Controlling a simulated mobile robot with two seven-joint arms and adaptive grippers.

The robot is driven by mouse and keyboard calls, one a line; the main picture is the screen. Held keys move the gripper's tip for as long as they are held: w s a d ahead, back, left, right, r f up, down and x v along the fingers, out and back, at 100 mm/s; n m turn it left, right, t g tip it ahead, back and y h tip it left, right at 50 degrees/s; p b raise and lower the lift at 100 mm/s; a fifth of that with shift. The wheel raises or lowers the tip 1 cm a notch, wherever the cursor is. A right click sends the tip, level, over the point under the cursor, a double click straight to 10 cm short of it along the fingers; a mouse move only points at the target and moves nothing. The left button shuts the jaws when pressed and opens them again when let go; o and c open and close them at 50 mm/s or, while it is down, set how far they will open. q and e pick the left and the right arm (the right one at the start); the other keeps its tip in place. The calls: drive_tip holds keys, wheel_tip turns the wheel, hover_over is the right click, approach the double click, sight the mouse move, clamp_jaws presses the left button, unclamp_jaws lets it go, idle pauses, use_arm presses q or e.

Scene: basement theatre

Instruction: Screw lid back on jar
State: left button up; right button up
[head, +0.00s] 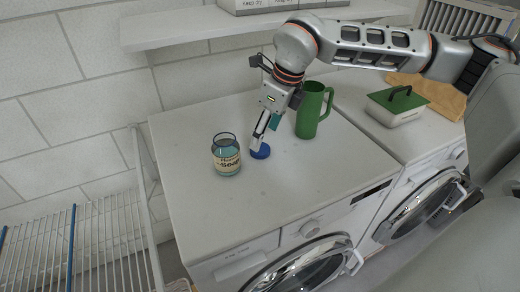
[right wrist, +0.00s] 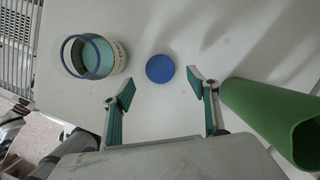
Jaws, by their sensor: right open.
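The open glass jar (head: 226,155) with a "Soap" label stands upright on the white washer top. It also shows in the right wrist view (right wrist: 117,58), at the upper left. The round blue lid (head: 262,152) lies flat on the washer top, to the right of the jar and apart from it. In the right wrist view the lid (right wrist: 160,69) lies ahead of and between the fingertips. My right gripper (right wrist: 160,87) is open and empty, with its fingers pointing down over the lid in the head view (head: 262,140). My left gripper is not in view.
A green pitcher (head: 311,110) stands close to the right of my right gripper. Farther right is a white container with a green lid (head: 397,103). A shelf (head: 260,22) hangs behind. A white wire rack (head: 85,250) stands at the left. The front of the washer top (head: 215,215) is clear.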

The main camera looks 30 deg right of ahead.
sight(261, 149)
drive_tip(key=x, duration=0.5)
drive_tip(key=shift+s+b, duration=0.1)
drive_tip(key=shift+b, duration=0.3)
drive_tip(key=shift+d, duration=0.1)
drive_tip(key=c, duration=0.7)
